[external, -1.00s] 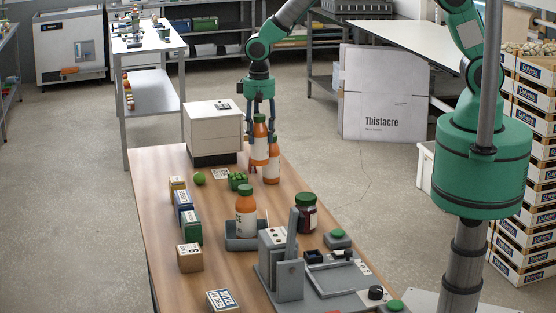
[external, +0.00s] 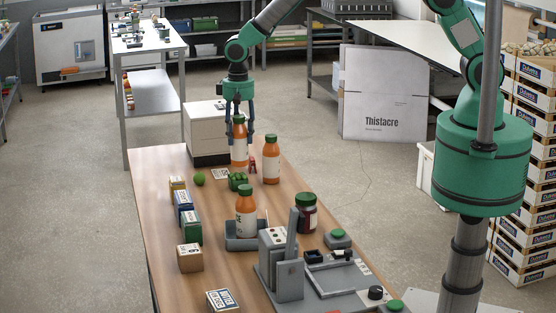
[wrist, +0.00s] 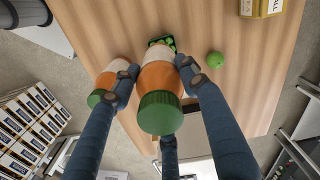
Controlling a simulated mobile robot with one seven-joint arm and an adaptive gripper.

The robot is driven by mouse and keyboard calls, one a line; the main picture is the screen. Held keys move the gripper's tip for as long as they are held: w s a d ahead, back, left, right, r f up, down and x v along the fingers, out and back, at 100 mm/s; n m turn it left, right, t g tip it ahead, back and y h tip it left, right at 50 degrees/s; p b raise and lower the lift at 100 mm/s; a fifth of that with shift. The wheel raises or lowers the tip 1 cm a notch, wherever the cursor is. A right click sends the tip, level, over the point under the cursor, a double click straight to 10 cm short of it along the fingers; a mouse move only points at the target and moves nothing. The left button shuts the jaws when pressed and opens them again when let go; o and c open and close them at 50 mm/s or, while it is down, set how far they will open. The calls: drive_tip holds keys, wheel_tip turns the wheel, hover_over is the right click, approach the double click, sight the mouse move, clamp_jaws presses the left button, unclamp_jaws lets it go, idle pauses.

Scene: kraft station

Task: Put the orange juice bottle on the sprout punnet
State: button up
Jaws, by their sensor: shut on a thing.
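My gripper (external: 239,143) is shut on an orange juice bottle (external: 239,157), upright with a green cap and pale label. The sprout punnet (external: 238,181), a small dark tray of green sprouts, is on the table just below the held bottle in the external view. In the wrist view the held bottle (wrist: 160,82) covers part of the punnet (wrist: 166,41). I cannot tell whether the bottle's base touches the punnet. A second juice bottle (external: 271,162) stands to the right, and a third (external: 246,214) stands on a grey tray nearer the camera.
A green ball-like fruit (external: 199,179) lies left of the punnet. Several small boxes (external: 191,228) line the left side. A white box unit (external: 204,133) stands behind. A dark red jar (external: 307,215) and a grey device (external: 284,266) are at the front right.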

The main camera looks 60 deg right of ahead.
sight(236, 116)
drive_tip(key=shift+w+a, duration=0.15)
drive_tip(key=shift+w, duration=0.3)
drive_tip(key=shift+f+p, duration=0.45)
drive_tip(key=shift+f, duration=1.3)
drive_tip(key=shift+f, duration=0.15)
drive_tip(key=o, duration=1.4)
drive_tip(key=shift+o, duration=0.2)
drive_tip(key=shift+s, duration=0.1)
wheel_tip(236, 116, up, 12)
drive_tip(key=shift+r+b, duration=0.1)
drive_tip(key=shift+b, duration=0.55)
